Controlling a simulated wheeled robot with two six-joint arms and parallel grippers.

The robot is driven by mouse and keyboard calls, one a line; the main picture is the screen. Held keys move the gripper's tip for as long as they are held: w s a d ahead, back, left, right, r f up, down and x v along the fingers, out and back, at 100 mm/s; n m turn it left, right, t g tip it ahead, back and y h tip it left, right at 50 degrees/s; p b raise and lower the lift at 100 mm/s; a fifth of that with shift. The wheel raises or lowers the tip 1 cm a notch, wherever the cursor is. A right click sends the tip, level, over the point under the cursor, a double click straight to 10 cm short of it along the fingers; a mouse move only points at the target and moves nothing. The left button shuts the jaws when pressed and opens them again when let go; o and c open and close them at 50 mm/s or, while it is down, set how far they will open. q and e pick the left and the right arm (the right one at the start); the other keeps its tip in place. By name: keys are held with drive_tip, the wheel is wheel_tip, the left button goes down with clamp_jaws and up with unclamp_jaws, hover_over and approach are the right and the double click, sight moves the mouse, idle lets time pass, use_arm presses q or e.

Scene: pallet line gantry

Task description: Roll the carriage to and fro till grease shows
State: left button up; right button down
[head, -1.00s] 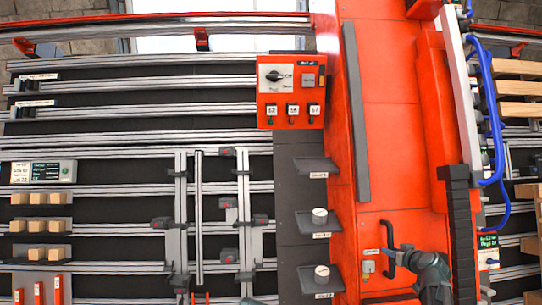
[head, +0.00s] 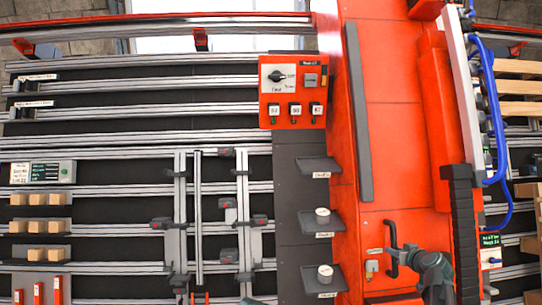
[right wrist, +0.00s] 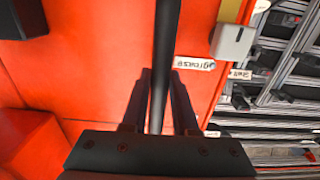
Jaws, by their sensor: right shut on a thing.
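The carriage is the tall red gantry column (head: 392,140) standing across the rails in the head view. A black bar handle (head: 392,235) is fixed low on its face. My right gripper (head: 396,257) is shut on this handle. In the right wrist view the dark handle bar (right wrist: 163,50) runs between the two fingers (right wrist: 158,100). A small pale block (head: 372,266) sits just left of the handle under a white label (head: 374,251). The wrist view shows this block (right wrist: 232,42) and a label (right wrist: 194,63). Any grease is too small to tell. My left gripper is out of view.
A switch panel (head: 292,90) and several dark shelves (head: 319,166) line the column's left side. Blue hoses (head: 492,120) and a black cable chain (head: 463,220) run down its right side. Long metal rails (head: 120,110) with wooden blocks (head: 37,227) lie to the left.

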drive_tip(key=shift+s+a, duration=0.1)
drive_tip(key=shift+a, duration=1)
drive_tip(key=shift+d+r, duration=0.1)
drive_tip(key=shift+d, duration=0.15)
idle(0.5)
drive_tip(key=c, duration=1.1)
unclamp_jaws()
drive_tip(key=o, duration=0.5)
drive_tip(key=shift+d, duration=0.25)
drive_tip(key=shift+o, duration=1.8)
drive_tip(key=shift+a, duration=0.15)
drive_tip(key=shift+a, duration=0.1)
